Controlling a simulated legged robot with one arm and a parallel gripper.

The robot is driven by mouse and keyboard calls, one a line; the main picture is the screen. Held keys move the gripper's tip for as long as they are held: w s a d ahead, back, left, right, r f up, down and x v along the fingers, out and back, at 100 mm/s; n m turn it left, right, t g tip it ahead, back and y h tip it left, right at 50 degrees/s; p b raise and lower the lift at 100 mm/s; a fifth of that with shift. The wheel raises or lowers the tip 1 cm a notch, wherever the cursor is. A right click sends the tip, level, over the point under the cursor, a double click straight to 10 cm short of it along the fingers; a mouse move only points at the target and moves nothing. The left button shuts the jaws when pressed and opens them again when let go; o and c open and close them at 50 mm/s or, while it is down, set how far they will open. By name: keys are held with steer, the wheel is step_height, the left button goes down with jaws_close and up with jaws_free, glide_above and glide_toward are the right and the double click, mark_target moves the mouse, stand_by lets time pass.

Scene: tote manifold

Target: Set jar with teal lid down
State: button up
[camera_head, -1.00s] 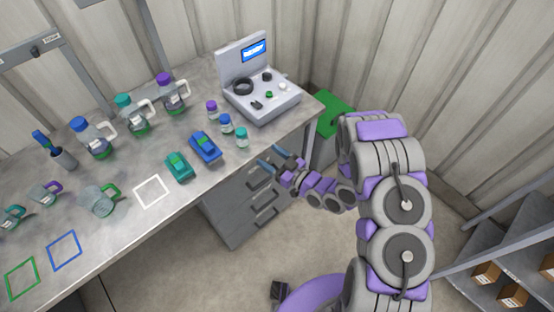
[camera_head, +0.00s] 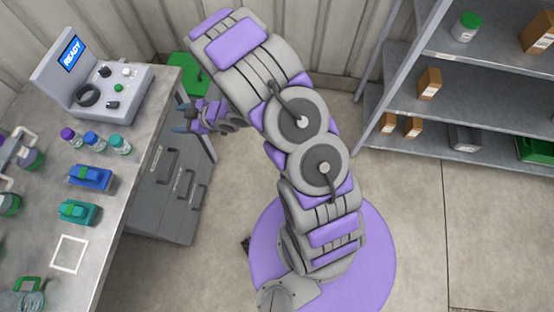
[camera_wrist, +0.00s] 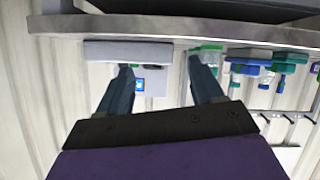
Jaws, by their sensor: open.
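A small clear jar with a teal lid (camera_head: 119,144) stands upright on the grey bench near its right edge in the head view. It is at the end of a short row with a blue-lidded jar (camera_head: 95,141) and a purple-lidded jar (camera_head: 71,137). My gripper (camera_head: 181,118) is just off the bench edge, up and to the right of the teal-lidded jar, apart from it. In the wrist view my gripper (camera_wrist: 160,64) has its two dark fingers spread, with nothing held between them. That view is upside down, and I cannot surely pick out the jar there.
A console (camera_head: 111,96) with a READY screen stands at the bench's back. Blue (camera_head: 90,177) and teal (camera_head: 79,211) blocky items and a white square outline (camera_head: 69,254) are nearer. Drawers (camera_head: 168,190) stand under the bench. Shelves with boxes and a green-lidded jar (camera_head: 465,28) stand right.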

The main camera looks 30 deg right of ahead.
steer(key=s+d+r+m+g+h, duration=0.1)
steer(key=d+r+m+h, duration=0.1)
steer(key=d+r+h, duration=0.5)
steer(key=d+r+m+h, duration=0.3)
steer(key=d+r, duration=0.1)
steer(key=d, duration=0.6)
steer(key=s+d+r+m+g, duration=0.1)
steer(key=s+r+g, duration=0.1)
steer(key=s, duration=0.4)
steer(key=s+d+r+m+g+h, duration=0.1)
steer(key=s+r+m, duration=0.1)
steer(key=s+r, duration=0.2)
steer(key=s+d+r+m+g+h, duration=0.1)
steer(key=s+r+m+g, duration=0.1)
steer(key=s, duration=0.8)
steer(key=shift+d+r+g, duration=0.25)
steer(key=shift+r+g, duration=0.05)
steer(key=shift+r, duration=0.2)
steer(key=shift+o, duration=0.7)
steer(key=s+a+r+m+g+y, duration=0.1)
steer(key=s+a+r+g, duration=0.1)
steer(key=s, duration=0.7)
steer(key=s+a+r+m+g+y, duration=0.1)
steer(key=s+a, duration=0.3)
steer(key=s, duration=0.4)
steer(key=shift+s+r+g, duration=0.35)
steer(key=shift+r+g, duration=0.25)
steer(key=shift+r, duration=0.1)
steer(key=shift+o, duration=0.3)
steer(key=shift+s, duration=0.15)
